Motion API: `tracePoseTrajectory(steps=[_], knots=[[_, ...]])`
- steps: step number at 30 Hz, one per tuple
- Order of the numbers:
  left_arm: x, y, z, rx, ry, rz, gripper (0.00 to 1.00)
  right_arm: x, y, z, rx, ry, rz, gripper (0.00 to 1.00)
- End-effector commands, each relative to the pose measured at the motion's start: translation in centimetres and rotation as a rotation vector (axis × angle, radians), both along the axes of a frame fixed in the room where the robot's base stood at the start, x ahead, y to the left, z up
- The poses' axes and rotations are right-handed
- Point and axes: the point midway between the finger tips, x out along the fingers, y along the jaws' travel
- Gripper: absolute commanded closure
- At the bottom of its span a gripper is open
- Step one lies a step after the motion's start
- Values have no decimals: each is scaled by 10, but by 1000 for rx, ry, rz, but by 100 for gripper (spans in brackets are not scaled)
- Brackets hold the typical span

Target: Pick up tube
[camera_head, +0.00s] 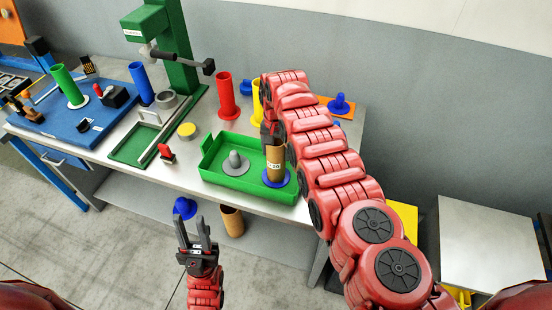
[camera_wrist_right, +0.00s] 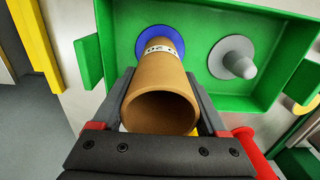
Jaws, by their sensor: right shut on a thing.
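A brown cardboard tube (camera_head: 276,160) with a white label stands on a blue round base in the right part of the green tray (camera_head: 229,180). My right gripper (camera_wrist_right: 162,95) is shut on this tube, with one finger on each side of it. In the right wrist view I look down on the open end of the tube (camera_wrist_right: 160,108), and its far end meets the blue base (camera_wrist_right: 177,38). In the head view my right arm partly hides the right gripper. My left gripper (camera_head: 191,222) is open and empty in front of the table.
A grey peg (camera_head: 235,162) stands beside the tube in the tray. Red (camera_head: 225,95) and yellow (camera_head: 257,100) tubes stand behind it. A green press (camera_head: 175,45) is at the back. Another brown tube (camera_head: 231,221) and a blue peg (camera_head: 185,208) are below the table edge.

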Motion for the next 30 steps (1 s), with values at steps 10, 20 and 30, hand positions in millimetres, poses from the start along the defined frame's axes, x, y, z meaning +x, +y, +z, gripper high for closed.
tracePoseTrajectory(steps=[10,20,30], knots=[[0,0,0,0,0,0,64,1,0,4,1,-1,0,80],[0,0,-9,0,0,0,64,2,1,32,2,-6,0,80],[0,0,-32,0,0,0,64,0,0,88,1,-1,0,80]])
